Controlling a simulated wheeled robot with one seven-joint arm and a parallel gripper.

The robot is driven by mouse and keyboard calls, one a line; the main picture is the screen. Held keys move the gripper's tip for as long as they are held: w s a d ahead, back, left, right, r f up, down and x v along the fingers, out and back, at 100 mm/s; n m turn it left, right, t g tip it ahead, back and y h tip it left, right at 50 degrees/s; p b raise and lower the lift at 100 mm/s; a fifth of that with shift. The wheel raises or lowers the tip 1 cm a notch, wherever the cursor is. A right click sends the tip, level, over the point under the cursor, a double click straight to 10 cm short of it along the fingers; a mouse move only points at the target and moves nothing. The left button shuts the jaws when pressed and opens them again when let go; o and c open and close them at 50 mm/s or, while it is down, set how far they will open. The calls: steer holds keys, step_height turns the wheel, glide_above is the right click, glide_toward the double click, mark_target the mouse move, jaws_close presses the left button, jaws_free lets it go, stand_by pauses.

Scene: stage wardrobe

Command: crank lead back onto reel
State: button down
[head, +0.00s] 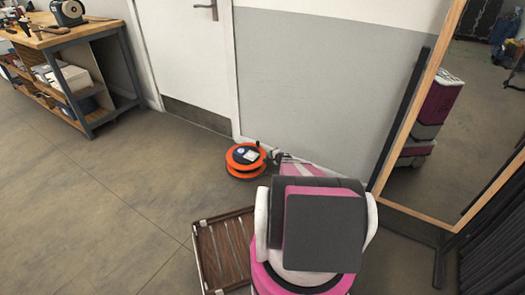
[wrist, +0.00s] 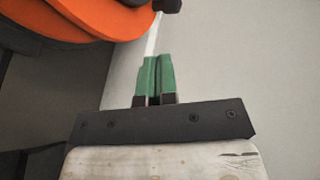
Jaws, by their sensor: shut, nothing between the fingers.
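The orange reel (head: 245,160) stands on the floor by the wall, just right of the white door's foot. It has a dark band and a pale label on its face. In the wrist view part of its orange rim (wrist: 85,18) fills the upper left, with a dark crank-like knob (wrist: 167,5) at the top edge. In the head view my arm hides much of the gripper. I cannot make out the lead.
A brown slatted wooden piece (head: 222,250) lies on the floor left of my body. A tall wood-framed mirror (head: 420,95) stands at the right. A workbench (head: 75,35) is at the back left. The floor at left is open.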

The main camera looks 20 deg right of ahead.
mark_target(258, 145)
steer(key=x, duration=1.2)
steer(key=shift+w+r, duration=0.25)
steer(key=shift+w, duration=0.05)
steer(key=shift+w+a, duration=0.15)
steer(key=shift+w, duration=0.45)
steer(key=shift+w+n+y, duration=0.4)
steer(key=shift+w, duration=0.1)
steer(key=shift+w+a+n+y, duration=0.15)
steer(key=shift+w+n+y, duration=0.1)
steer(key=shift+n+y, duration=0.2)
steer(key=shift+r, duration=0.1)
steer(key=shift+s, duration=0.15)
